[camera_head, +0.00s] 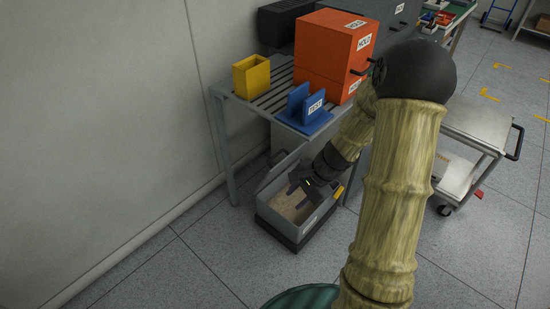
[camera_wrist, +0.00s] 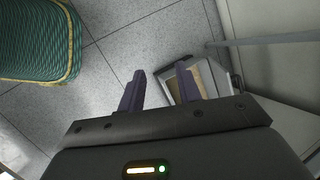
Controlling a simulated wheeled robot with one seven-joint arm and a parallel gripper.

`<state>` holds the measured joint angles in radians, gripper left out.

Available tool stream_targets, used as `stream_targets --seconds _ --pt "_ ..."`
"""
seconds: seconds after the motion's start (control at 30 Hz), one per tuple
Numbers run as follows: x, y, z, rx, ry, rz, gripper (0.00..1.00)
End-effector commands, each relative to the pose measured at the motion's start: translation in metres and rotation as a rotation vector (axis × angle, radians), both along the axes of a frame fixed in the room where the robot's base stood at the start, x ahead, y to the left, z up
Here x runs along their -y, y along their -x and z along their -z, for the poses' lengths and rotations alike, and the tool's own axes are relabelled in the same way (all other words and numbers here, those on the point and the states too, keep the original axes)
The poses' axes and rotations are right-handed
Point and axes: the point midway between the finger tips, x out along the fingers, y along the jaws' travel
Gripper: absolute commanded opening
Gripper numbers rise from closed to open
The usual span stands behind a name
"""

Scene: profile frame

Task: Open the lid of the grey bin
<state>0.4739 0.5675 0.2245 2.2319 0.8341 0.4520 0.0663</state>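The grey bin (camera_head: 318,213) stands on the floor under the shelf table, on a dark base, with a white label on its front. Its tan inside shows from above. A grey panel, seemingly its lid (camera_head: 272,172), stands tilted up along the back left edge. In the wrist view the bin (camera_wrist: 172,88) shows partly behind the right finger, with the raised panel (camera_wrist: 213,76) beside it. My gripper (camera_head: 298,196) is over the bin's opening; its fingers (camera_wrist: 160,88) are apart with nothing between them. Contact with the bin cannot be told.
The slatted table (camera_head: 240,101) above the bin carries a yellow box (camera_head: 251,77), a blue holder (camera_head: 303,108) and orange boxes (camera_head: 325,48). A grey cart (camera_head: 478,125) stands at right. The wall (camera_head: 100,120) is at left. Floor in front is clear.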

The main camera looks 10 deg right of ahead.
Motion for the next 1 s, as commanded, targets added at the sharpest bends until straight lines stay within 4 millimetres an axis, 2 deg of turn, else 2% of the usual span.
stream_targets --seconds 0.03,0.2,0.4,0.5,0.67,1.0 --pt "-0.008 0.011 -0.013 0.026 0.065 -0.108 0.34" --pt "-0.019 0.048 -0.047 0.107 0.263 -0.449 0.34" --pt "-0.026 0.087 -0.084 0.218 0.469 -0.820 0.34" --pt "-0.028 0.100 -0.096 0.264 0.541 -0.953 0.34" --pt "-0.027 0.109 -0.103 0.297 0.592 -1.048 0.34" --pt "-0.026 0.109 -0.103 0.297 0.593 -1.052 0.34"
